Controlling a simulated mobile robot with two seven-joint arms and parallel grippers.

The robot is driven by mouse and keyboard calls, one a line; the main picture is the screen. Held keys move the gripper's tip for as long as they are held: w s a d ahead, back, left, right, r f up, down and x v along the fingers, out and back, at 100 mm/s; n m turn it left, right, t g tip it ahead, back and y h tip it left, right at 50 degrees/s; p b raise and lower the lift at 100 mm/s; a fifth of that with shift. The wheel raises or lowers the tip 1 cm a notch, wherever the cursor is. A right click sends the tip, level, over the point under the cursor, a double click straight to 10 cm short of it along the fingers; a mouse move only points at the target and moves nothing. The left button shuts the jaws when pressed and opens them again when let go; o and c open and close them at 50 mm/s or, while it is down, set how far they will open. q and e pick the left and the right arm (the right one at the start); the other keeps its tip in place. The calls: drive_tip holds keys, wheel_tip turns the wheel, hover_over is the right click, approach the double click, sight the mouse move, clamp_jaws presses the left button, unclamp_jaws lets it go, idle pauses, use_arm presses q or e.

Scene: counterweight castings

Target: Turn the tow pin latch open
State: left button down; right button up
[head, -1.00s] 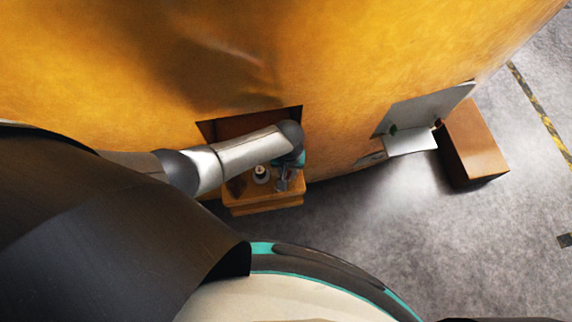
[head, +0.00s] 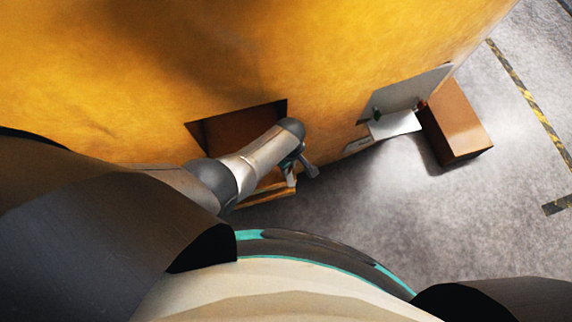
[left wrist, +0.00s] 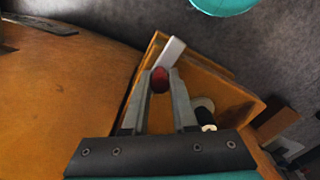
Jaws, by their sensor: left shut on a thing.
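The tow pin latch shows in the left wrist view as a red rounded grip (left wrist: 160,78) with a pale grey bar (left wrist: 170,52) beyond it. My left gripper (left wrist: 161,88) is shut on the red grip, with one finger on each side. In the head view my left gripper (head: 301,171) is at the orange bracket (head: 268,198), in front of the dark recess. The latch itself cannot be made out there. A black and white round part (left wrist: 205,115), possibly the pin, stands inside the bracket, right of my fingers. My right gripper is not in view.
The large yellow casting (head: 340,50) fills the top of the head view. A grey plate (head: 408,90), a white ledge (head: 394,124) and a brown box (head: 457,122) lie to the right. Grey floor is clear below them.

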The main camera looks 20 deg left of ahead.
use_arm(q)
drive_tip(key=shift+w+n, duration=0.1)
drive_tip(key=shift+n, duration=0.3)
drive_tip(key=c, duration=0.7)
unclamp_jaws()
drive_tip(key=shift+d, duration=0.1)
drive_tip(key=shift+r+p, duration=0.4)
drive_tip(key=shift+r, duration=0.1)
wheel_tip(320, 180, up, 14)
drive_tip(key=p, duration=0.7)
drive_tip(key=shift+r, duration=0.15)
